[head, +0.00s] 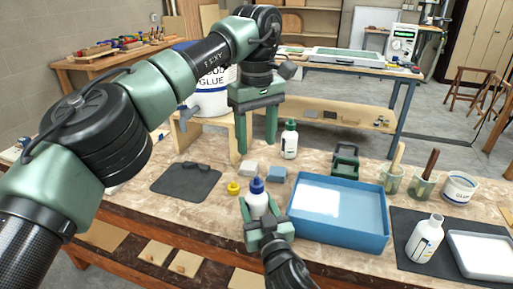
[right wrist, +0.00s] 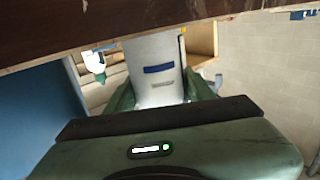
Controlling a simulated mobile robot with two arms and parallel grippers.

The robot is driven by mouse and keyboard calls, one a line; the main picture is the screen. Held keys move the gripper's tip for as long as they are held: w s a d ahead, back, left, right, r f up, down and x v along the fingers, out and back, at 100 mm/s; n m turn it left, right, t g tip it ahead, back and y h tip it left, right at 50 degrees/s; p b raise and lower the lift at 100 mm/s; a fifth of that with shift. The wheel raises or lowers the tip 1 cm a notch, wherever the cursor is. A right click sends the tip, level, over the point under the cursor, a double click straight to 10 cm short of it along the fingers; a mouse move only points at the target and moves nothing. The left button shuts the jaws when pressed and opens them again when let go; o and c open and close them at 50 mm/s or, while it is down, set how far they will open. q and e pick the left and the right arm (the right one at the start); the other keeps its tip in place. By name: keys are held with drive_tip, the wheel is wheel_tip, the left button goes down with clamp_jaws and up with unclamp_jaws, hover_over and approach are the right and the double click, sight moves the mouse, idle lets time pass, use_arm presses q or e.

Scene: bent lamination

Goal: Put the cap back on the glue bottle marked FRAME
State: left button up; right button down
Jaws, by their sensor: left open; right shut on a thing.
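A white glue bottle (head: 257,205) with a blue top stands upright in my right gripper (head: 267,224), near the table's front. In the right wrist view this bottle (right wrist: 152,62) shows a blue band; I cannot read FRAME on it. A yellow cap (head: 233,188) lies on the table just left of the bottle. My left gripper (head: 257,147) is open and empty, fingers pointing down, above and behind the bottle and cap. A second white bottle (head: 289,143) with a dark green top stands farther back.
A blue tray (head: 337,238) is right of the held bottle. Grey and blue blocks (head: 275,174) lie behind it. A dark mat (head: 186,182) is at the left. Brush pots (head: 422,188) and a glue tub (head: 460,188) stand at the right. A large glue bucket (head: 208,103) stands behind.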

sight(259, 212)
drive_tip(key=shift+c, duration=2.3)
unclamp_jaws()
drive_tip(key=shift+s+d, duration=0.1)
drive_tip(key=shift+s, duration=0.2)
drive_tip(key=v, duration=0.7)
drive_tip(key=shift+s, duration=0.1)
drive_tip(key=shift+s, duration=0.1)
